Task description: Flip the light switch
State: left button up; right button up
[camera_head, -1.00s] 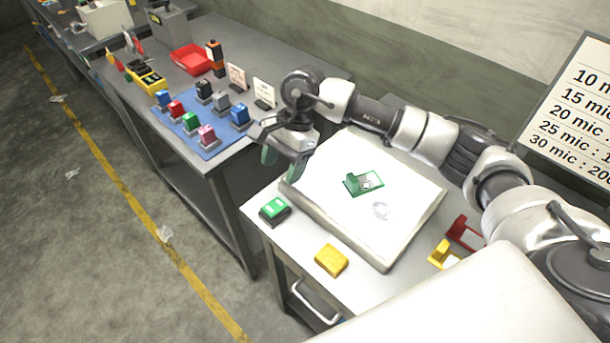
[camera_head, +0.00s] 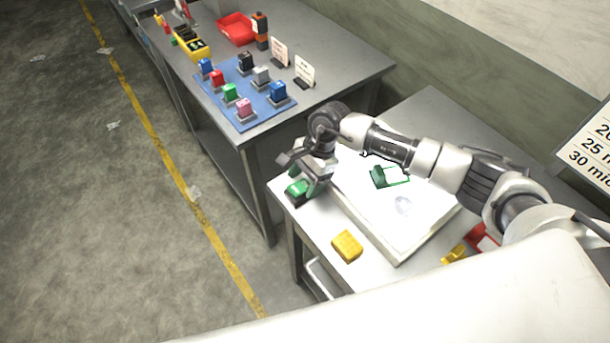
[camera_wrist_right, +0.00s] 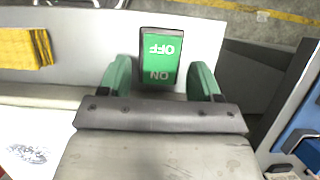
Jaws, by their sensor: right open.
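The light switch (camera_head: 297,188) is a small dark box with a green rocker on the near left corner of the right-hand table. In the right wrist view the switch (camera_wrist_right: 160,58) shows its OFF and ON lettering upside down. My right gripper (camera_head: 302,180) is over the switch and hides part of it. In the wrist view the green fingertips of my right gripper (camera_wrist_right: 161,80) are open, one on each side of the ON end. I cannot tell whether they touch it. My left gripper is not in view.
A lit white panel (camera_head: 385,215) lies right of the switch with a green piece (camera_head: 388,176) on it. A yellow block (camera_head: 347,246) sits in front. A blue mat (camera_head: 262,110) with several coloured blocks lies on the left table.

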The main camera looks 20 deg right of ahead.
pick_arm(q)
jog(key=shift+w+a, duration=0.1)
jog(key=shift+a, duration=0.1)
pick_arm(e)
jog(key=shift+f, duration=0.1)
jog(key=c, duration=0.9)
jog(key=shift+a+t+h+b, duration=0.25)
jog(key=shift+t+h+b, duration=0.15)
jog(key=shift+h+b, duration=0.8)
jog(key=shift+a+h+b, duration=0.1)
jog(key=shift+h+b, duration=0.2)
jog(key=shift+b, duration=0.1)
jog(key=shift+s+r+t+h, duration=0.15)
jog(key=shift+r+t+h, duration=0.05)
jog(key=shift+t+h, duration=0.1)
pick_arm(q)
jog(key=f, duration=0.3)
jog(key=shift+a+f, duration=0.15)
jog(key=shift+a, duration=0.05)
pick_arm(e)
jog(key=shift+c, duration=0.2)
jog(key=o, duration=0.9)
